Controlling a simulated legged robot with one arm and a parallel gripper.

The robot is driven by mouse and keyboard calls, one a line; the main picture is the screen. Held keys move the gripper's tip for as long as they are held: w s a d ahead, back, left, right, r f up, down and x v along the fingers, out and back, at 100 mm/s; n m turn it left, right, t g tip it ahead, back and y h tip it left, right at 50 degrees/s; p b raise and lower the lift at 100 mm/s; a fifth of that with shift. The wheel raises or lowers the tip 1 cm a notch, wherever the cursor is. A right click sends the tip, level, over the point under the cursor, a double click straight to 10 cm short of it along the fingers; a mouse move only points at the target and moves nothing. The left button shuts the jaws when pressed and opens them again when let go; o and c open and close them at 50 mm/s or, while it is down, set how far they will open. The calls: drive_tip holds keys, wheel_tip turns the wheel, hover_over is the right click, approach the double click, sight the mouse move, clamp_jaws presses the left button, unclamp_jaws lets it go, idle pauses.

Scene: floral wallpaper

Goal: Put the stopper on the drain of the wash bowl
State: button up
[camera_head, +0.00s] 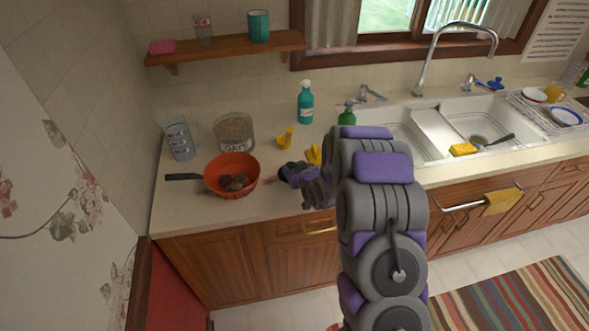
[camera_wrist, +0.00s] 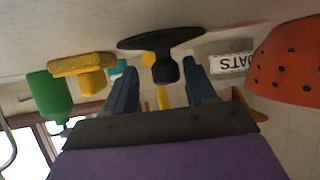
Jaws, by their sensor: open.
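A black stopper (camera_wrist: 160,42) with a wide flat disc and a narrower knob stands on the counter, disc down, in the upside-down wrist view. My gripper (camera_wrist: 163,80) is open, with one finger on each side of the knob and gaps showing. In the head view my gripper (camera_head: 291,178) is low over the counter, right of the orange colander, and the stopper cannot be clearly told from it. The wash bowl is a white double sink (camera_head: 432,118) at the right. A round drain (camera_head: 478,140) shows in its right basin; the left basin is partly hidden by my arm.
A green bottle (camera_head: 347,114), faucet (camera_head: 420,80) and yellow sponge (camera_head: 463,149) are by the sink. A dark-handled utensil (camera_head: 500,138) lies in the right basin.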

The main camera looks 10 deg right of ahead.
drive_tip(key=p+v, duration=0.1)
drive_tip(key=v, duration=1.1)
drive_tip(key=shift+r+p, duration=0.15)
drive_tip(key=shift+p, duration=0.15)
